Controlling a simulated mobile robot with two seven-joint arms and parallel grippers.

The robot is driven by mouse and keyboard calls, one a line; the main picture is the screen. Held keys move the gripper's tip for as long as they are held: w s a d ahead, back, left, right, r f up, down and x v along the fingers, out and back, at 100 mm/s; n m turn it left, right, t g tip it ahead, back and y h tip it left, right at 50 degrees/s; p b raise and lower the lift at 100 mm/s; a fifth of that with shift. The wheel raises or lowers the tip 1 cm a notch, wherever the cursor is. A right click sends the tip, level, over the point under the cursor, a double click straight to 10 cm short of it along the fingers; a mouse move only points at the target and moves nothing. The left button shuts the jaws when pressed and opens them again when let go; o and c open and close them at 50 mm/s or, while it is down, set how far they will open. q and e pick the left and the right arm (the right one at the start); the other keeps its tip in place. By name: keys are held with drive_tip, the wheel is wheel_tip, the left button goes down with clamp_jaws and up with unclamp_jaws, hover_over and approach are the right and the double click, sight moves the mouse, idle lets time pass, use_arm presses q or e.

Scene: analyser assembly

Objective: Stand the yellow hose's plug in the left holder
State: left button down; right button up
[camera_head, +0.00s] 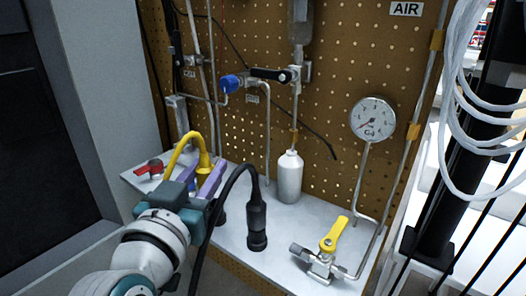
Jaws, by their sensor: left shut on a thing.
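The yellow hose (181,143) arches up behind my left gripper and bends down into its yellow plug (205,161). My left gripper (203,177) has purple fingers and is shut on the yellow plug, which points downward over the left part of the grey shelf (286,216). The plug's lower end is hidden behind the fingers. A dark piece (221,214) shows just right of the gripper, possibly part of the left holder; I cannot tell whether the plug touches it. My right gripper is not in view.
A black hose's plug (257,222) stands upright right of my gripper, its hose looping close by. A white bottle (289,178), a yellow-handled valve (334,234) and a red-handled valve (150,168) are on the shelf. A gauge (373,119) is in front of the perforated board.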

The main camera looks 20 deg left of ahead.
use_arm(q)
drive_tip(key=shift+w, duration=0.1)
drive_tip(key=shift+w+f+b, duration=0.8)
drive_tip(key=shift+b, duration=0.35)
drive_tip(key=shift+f, duration=0.3)
idle(0.6)
drive_tip(key=shift+a+f+b, duration=0.1)
drive_tip(key=shift+f+b, duration=0.25)
drive_tip(key=shift+b, duration=0.15)
drive_tip(key=shift+f+b, duration=0.35)
drive_tip(key=shift+f, duration=0.1)
idle(0.3)
idle(0.4)
drive_tip(key=c, duration=0.5)
unclamp_jaws()
drive_tip(key=shift+s, duration=0.1)
